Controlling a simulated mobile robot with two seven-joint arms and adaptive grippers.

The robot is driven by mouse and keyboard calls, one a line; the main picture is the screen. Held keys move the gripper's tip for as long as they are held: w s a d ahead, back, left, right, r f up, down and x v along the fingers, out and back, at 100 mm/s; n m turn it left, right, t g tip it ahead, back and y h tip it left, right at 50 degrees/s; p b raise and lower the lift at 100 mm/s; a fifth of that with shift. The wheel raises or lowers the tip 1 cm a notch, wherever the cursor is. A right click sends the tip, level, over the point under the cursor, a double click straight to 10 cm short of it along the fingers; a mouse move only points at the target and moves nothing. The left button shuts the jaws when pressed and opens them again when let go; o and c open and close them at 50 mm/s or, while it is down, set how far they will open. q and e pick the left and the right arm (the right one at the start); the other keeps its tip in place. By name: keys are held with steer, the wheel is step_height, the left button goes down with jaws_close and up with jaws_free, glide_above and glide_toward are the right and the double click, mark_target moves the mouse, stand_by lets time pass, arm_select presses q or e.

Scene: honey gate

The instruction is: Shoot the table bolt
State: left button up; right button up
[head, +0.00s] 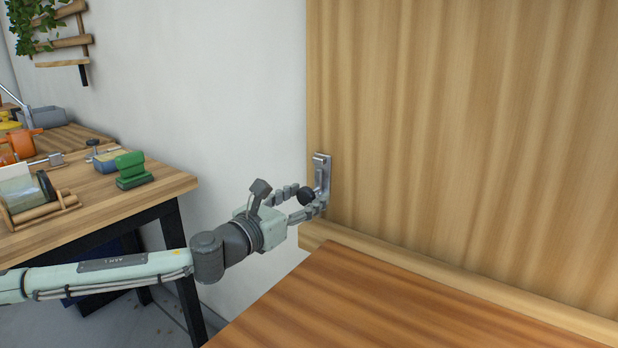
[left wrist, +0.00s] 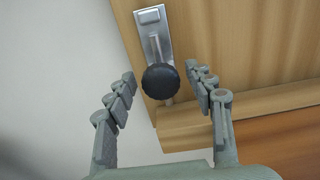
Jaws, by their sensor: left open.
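The table bolt (head: 322,172) is a metal plate with a slim rod and a round black knob (head: 306,195). It is mounted upright near the left edge of a large wooden panel (head: 460,120). In the left wrist view the bolt plate (left wrist: 152,32) is at the top, with the black knob (left wrist: 160,81) below it and a short rod end under the knob. My left gripper (head: 302,202) is open at the bolt. In the left wrist view its fingers (left wrist: 165,85) stand on either side of the knob, with visible gaps. My right gripper is not in view.
A brown wooden tabletop (head: 400,300) lies in front of the panel, with a pale wooden ledge (head: 450,280) along the panel's foot. A workbench (head: 170,183) at the left holds a green block-shaped tool (head: 132,170) and other items. A white wall is behind.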

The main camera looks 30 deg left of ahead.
mark_target(302, 200)
arm_select(q)
steer(key=shift+s+a+f+b, duration=0.1)
steer(key=shift+s+b, duration=0.45)
steer(key=shift+s, duration=0.35)
steer(key=shift+s+a+f+b, duration=0.1)
steer(key=shift+s+b, duration=0.45)
steer(key=shift+s, duration=0.3)
steer(key=shift+s+a+b, duration=0.2)
steer(key=shift+s+b, duration=0.1)
steer(key=shift+s, duration=0.7)
steer(key=shift+s+r, duration=0.2)
steer(key=shift+s, duration=0.15)
